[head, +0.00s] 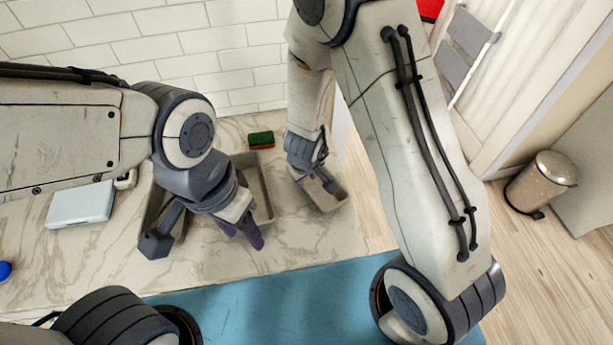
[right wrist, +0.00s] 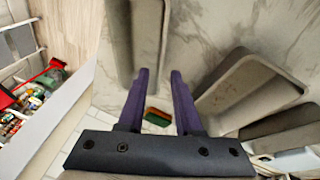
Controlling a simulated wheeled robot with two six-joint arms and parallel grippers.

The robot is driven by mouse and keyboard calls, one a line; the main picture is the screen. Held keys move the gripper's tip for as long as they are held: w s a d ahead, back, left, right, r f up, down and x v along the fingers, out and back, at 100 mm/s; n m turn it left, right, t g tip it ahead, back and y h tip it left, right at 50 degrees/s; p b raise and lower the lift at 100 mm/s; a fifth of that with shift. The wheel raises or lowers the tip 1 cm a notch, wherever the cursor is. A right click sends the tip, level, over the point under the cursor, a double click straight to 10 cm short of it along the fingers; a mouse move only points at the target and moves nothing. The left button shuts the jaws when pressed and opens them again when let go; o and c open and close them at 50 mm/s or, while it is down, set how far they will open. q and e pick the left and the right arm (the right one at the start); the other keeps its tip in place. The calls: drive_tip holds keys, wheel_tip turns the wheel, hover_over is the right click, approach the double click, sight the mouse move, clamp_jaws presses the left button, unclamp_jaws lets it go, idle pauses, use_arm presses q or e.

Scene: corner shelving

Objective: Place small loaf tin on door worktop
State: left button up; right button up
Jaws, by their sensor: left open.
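A small grey loaf tin (head: 335,203) stands at the right end of the marble worktop (head: 300,245). My right gripper (head: 315,182) is down at this tin. In the right wrist view the tin (right wrist: 124,40) is at top, and its right wall reaches between my purple fingertips (right wrist: 160,72). A gap shows between the fingers, so they look open; contact with the wall is unclear. My left gripper (head: 242,234) is open and empty above the worktop, in front of another grey tin (head: 264,190), which my left arm partly hides.
A green and brown sponge (head: 261,140) lies behind the tins. A pale box (head: 81,204) and a blue object (head: 5,270) are at left. A metal bin (head: 541,182) stands on the wooden floor at right. The worktop's front strip is mostly clear.

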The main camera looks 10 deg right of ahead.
drive_tip(key=s+a+r+n+g+y, duration=0.15)
drive_tip(key=s+a+r+y, duration=0.25)
drive_tip(key=s+a+r, duration=0.55)
drive_tip(key=s+d+r+n+g+h, duration=0.1)
drive_tip(key=s+d+r, duration=0.3)
drive_tip(key=s+r, duration=0.7)
drive_tip(key=shift+s+d+g+h, duration=0.35)
drive_tip(key=shift+s+g+h, duration=0.1)
drive_tip(key=shift+s+h, duration=0.15)
drive_tip(key=shift+r, duration=0.1)
wheel_tip(320, 180, down, 12)
drive_tip(key=b, duration=1.2)
